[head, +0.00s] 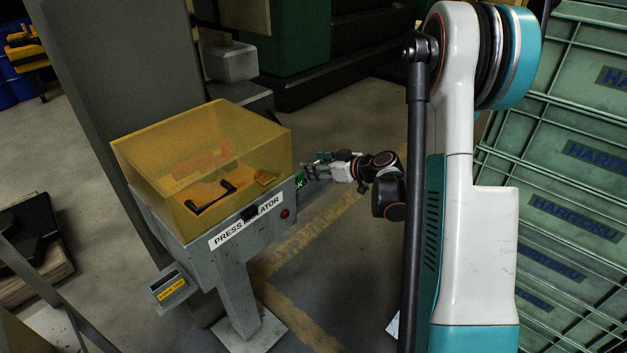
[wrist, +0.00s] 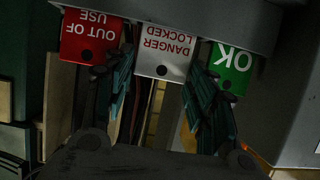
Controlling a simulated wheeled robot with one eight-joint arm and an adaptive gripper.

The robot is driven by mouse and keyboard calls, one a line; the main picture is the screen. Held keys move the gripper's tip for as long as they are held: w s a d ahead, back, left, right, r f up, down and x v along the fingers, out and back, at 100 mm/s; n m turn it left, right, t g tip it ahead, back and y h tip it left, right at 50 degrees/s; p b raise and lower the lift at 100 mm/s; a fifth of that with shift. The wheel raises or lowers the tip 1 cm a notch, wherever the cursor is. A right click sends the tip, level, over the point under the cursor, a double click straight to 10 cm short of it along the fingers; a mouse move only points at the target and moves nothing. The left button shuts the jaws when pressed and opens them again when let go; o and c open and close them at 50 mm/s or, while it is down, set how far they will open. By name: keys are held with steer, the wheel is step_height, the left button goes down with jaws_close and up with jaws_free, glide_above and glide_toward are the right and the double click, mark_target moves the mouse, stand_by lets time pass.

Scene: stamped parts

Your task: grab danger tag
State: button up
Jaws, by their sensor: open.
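The danger tag (wrist: 165,50) is white with red lettering that reads "DANGER LOCKED" upside down in the wrist view. It hangs from the edge of a grey box, between a red "OUT OF USE" tag (wrist: 90,38) and a green "OK" tag (wrist: 231,68). My gripper (wrist: 155,74) is open, with one finger on each side of the danger tag. The left finger overlaps the red tag in the picture and the right finger is near the green one. I cannot tell contact. In the head view my gripper (head: 316,168) is beside the operator box's right side; a green tag (head: 300,180) shows there.
Stacked green crates (head: 565,150) fill the right side. A grey panel (head: 110,80) stands behind the box. Floor with a yellow line (head: 310,232) is open in front.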

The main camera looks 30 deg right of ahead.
steer(key=shift+c, duration=0.6)
steer(key=c, duration=0.4)
steer(key=shift+r, duration=0.15)
